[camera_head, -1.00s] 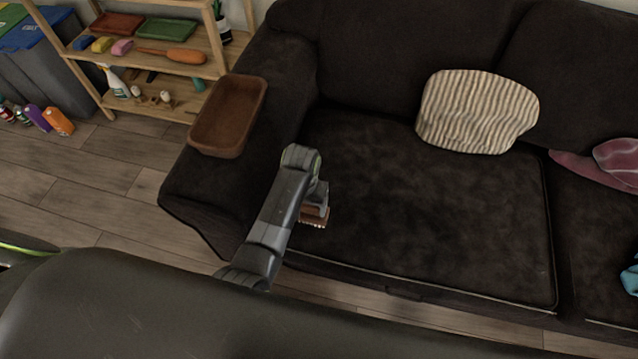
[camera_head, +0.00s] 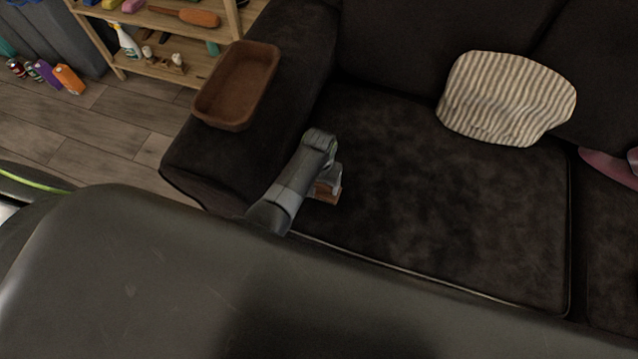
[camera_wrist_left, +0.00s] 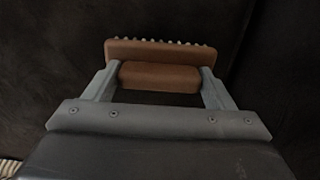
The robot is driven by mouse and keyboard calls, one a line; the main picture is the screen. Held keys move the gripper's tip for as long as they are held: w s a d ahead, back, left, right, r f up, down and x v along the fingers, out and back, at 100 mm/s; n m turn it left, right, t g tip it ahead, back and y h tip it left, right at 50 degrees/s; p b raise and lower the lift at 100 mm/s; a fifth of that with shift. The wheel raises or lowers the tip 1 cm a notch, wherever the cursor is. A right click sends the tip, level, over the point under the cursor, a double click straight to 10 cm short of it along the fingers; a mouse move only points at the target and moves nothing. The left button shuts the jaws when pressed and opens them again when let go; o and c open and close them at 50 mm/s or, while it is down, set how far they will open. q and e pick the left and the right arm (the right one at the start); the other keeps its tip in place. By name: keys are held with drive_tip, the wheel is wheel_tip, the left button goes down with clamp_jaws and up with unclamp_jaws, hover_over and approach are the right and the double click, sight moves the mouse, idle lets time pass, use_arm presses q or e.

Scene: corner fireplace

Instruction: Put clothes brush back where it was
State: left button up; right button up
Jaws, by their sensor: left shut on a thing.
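The clothes brush (camera_head: 327,193) is brown with pale bristles along one edge. My left gripper (camera_head: 333,181) is shut on it and holds it over the front left part of the dark sofa seat. In the left wrist view the brush (camera_wrist_left: 160,53) lies across between the two fingers of the left gripper (camera_wrist_left: 158,84), with its bristle side facing away from the wrist. Whether the brush touches the cushion I cannot tell. My right gripper is not in view.
A brown tray (camera_head: 203,108) rests on the left arm of the sofa (camera_head: 440,210). A striped cushion (camera_head: 507,98) leans on the backrest. A wooden shelf (camera_head: 190,80) with several items stands behind at the left. Much of the seat is bare.

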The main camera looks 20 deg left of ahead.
use_arm(q)
drive_tip(key=shift+f, duration=0.2)
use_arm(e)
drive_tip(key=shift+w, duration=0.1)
use_arm(q)
drive_tip(key=shift+f, duration=0.2)
drive_tip(key=o, duration=0.9)
drive_tip(key=shift+o, duration=0.2)
drive_tip(key=shift+r, duration=0.1)
drive_tip(key=shift+r, duration=0.25)
wheel_tip(320, 180, up, 12)
drive_tip(key=p, duration=0.3)
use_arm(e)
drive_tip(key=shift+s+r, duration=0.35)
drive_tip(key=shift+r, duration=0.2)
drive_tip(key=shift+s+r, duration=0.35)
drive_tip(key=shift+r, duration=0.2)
